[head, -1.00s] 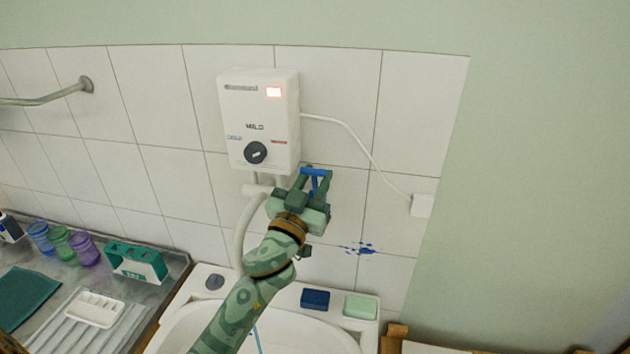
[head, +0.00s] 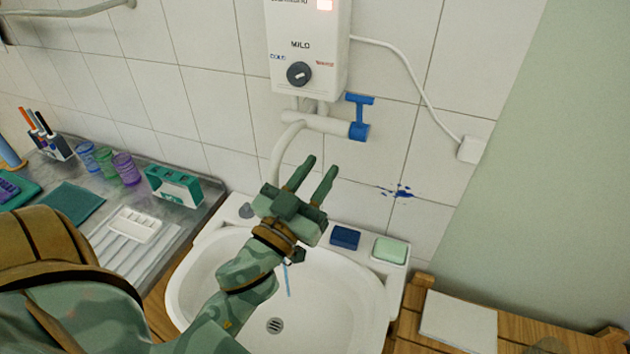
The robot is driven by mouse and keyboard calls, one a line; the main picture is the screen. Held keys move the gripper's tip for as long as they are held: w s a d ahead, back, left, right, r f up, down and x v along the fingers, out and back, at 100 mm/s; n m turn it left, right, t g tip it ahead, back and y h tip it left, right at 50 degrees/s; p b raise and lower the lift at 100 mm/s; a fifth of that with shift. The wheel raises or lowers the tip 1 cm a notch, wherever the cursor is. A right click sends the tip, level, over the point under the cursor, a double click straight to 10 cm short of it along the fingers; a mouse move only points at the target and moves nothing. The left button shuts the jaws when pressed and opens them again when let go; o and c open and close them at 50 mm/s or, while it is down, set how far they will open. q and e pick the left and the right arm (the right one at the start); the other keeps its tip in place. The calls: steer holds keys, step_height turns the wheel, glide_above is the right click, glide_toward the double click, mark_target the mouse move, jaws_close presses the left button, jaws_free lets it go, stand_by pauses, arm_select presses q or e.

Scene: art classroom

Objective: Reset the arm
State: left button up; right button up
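My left gripper (head: 312,180) is open and empty, its two fingers pointing up and away over the back of the white sink (head: 190,285). A blue tap handle (head: 360,99) on the white pipe under the water heater (head: 309,45) is up and to the right of the fingertips, apart from them. The forearm crosses the basin from the lower left. My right gripper is not in view.
A dark blue sponge (head: 345,237) and green soap (head: 390,250) lie on the sink's back rim. At left, a drainboard counter (head: 205,190) holds coloured cups (head: 104,163), a teal box (head: 174,186) and a white palette (head: 134,225). A wooden bench is at lower right.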

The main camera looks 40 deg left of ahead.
arm_select(q)
steer(key=shift+s, duration=0.35)
